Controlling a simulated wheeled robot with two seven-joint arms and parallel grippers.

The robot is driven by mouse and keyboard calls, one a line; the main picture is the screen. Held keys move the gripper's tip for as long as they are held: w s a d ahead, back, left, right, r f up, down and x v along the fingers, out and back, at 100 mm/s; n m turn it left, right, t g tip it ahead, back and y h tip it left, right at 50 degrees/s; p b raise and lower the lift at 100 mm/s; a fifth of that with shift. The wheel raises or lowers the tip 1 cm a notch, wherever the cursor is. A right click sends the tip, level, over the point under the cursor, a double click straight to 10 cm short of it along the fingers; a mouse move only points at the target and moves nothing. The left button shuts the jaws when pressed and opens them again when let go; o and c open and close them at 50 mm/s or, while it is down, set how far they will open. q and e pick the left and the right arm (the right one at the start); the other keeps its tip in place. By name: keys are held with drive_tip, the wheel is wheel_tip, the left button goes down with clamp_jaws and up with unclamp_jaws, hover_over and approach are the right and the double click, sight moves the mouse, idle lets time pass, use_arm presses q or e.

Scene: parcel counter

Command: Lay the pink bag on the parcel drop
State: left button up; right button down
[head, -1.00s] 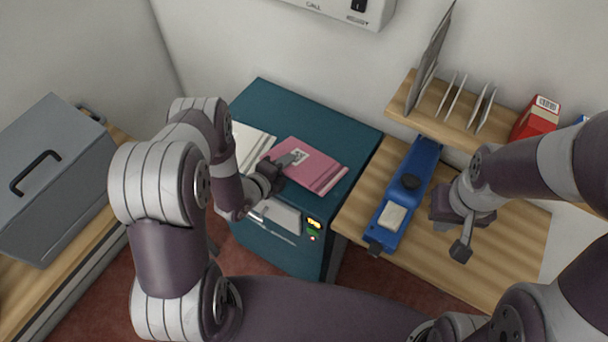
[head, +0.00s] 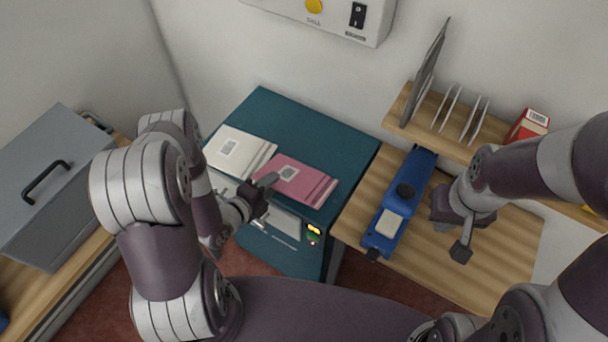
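The pink bag (head: 301,181) lies flat on the teal cabinet (head: 318,122), which looks like the parcel drop, near its front edge. A white label shows on the bag. My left gripper (head: 266,200) is at the bag's front left corner, its fingers apart with nothing seen between them. One fingertip is close to the bag's edge; I cannot tell if it touches. My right gripper (head: 452,238) hangs open and empty above the wooden counter, right of the blue device.
A cream bag (head: 238,150) lies left of the pink bag on the cabinet. A blue device (head: 403,200) lies on the wooden counter (head: 500,262). A shelf (head: 450,128) holds upright dividers and a red box (head: 526,127). A grey lidded box (head: 50,190) stands at left.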

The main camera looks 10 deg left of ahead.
use_arm(q)
drive_tip(key=shift+s, duration=0.2)
drive_tip(key=shift+r, duration=0.1)
wheel_tip(320, 180, up, 7)
drive_tip(key=s+a+p, duration=0.1)
drive_tip(key=s+p, duration=0.1)
drive_tip(key=p, duration=0.4)
drive_tip(key=shift+s+a, duration=0.15)
drive_tip(key=shift+s, duration=0.15)
